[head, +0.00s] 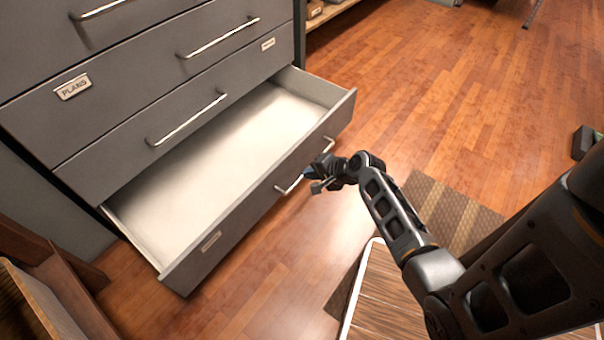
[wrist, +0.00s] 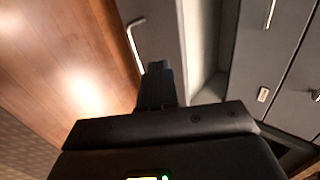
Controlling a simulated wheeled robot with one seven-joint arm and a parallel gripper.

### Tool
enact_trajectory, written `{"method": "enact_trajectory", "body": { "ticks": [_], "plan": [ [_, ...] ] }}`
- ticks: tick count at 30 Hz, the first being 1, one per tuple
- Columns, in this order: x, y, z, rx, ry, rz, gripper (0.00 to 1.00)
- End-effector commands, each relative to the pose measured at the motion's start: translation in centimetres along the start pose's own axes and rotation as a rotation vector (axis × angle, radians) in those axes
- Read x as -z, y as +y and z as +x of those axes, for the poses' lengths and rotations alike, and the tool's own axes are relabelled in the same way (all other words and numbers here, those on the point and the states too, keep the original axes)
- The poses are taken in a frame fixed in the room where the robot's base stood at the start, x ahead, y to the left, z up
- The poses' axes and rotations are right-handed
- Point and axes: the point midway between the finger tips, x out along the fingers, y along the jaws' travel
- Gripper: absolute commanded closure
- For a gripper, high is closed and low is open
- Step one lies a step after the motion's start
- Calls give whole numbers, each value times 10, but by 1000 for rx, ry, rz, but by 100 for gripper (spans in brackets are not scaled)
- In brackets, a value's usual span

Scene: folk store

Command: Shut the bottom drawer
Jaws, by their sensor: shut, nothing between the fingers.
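The bottom drawer (head: 240,215) of a grey cabinet is pulled well out in the head view, and its pale inside looks empty. Its front carries a long metal handle (head: 331,146), which also shows in the wrist view (wrist: 134,38). My gripper (head: 314,186) is at the outer side of the drawer front, close to the handle. Its fingers (wrist: 158,82) are shut with nothing between them. The gripper covers the middle of the handle in the head view, and I cannot tell whether it touches the handle or the front.
The cabinet's upper drawers (head: 150,75) are shut, with bar handles and labels. Wooden floor (head: 450,90) lies open to the right. A patterned mat (head: 450,215) lies near my arm. A wooden piece (head: 50,270) stands at the lower left, near the drawer's left end.

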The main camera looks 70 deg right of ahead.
Motion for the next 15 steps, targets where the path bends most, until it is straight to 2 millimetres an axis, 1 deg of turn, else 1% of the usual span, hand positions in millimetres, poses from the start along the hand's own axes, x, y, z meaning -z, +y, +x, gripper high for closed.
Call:
{"method": "enact_trajectory", "body": {
  "ticks": [1, 13, 15],
  "plan": [
    [0, 1, 11, 1, 0, -2, 100],
    [0, 2, 89, 1, 1, -5, 100],
    [0, -8, 96, 3, 1, -6, 100]
  ]
}}
